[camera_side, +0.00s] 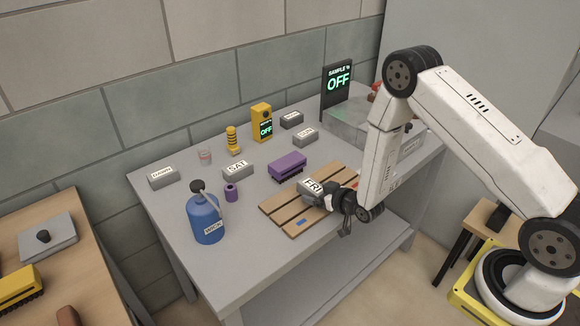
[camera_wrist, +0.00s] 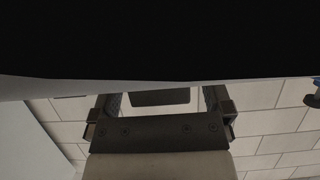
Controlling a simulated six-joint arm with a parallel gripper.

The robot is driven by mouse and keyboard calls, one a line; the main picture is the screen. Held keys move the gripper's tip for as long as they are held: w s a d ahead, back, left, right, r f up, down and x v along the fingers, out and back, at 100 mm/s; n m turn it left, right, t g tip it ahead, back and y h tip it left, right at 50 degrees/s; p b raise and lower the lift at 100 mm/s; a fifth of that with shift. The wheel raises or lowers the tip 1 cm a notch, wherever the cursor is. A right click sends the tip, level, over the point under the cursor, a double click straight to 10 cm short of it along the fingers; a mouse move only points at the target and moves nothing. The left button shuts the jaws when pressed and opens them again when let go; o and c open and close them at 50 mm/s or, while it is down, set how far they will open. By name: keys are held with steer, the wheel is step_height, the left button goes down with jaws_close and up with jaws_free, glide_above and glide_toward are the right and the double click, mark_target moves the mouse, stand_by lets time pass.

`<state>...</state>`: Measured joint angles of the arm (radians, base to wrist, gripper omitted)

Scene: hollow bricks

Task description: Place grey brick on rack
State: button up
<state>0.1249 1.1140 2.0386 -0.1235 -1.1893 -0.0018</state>
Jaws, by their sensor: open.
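The rack (camera_side: 285,213) is a slatted wooden board lying on the grey table. A grey brick (camera_side: 310,184) labelled FRI rests at the rack, by my gripper's tips. My gripper (camera_side: 329,199) is open and low over the rack, beside the FRI brick. The arm's end hides part of the brick and rack, so I cannot tell whether the fingers touch the brick. Other grey bricks stand off the rack: one labelled SAT (camera_side: 238,170), one at far left (camera_side: 163,178), and two at the back (camera_side: 291,120) and (camera_side: 305,137). My gripper also shows in the wrist view (camera_wrist: 160,98), under a large dark shape.
A purple brush-like block (camera_side: 288,166) lies just behind the rack. A blue jug (camera_side: 205,219) and small purple spool (camera_side: 231,192) stand left. A yellow device (camera_side: 262,123) and black sign (camera_side: 337,83) both read OFF. A clear box (camera_side: 352,126) stands back right.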

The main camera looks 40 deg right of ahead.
steer(key=shift+r, duration=0.15)
steer(key=v, duration=1.2)
steer(key=shift+w+r, duration=0.1)
steer(key=shift+r, duration=0.05)
stand_by(0.7)
steer(key=s+a+r+g, duration=0.4)
steer(key=s+r+g, duration=0.5)
steer(key=r+g, duration=0.2)
steer(key=shift+r, duration=0.5)
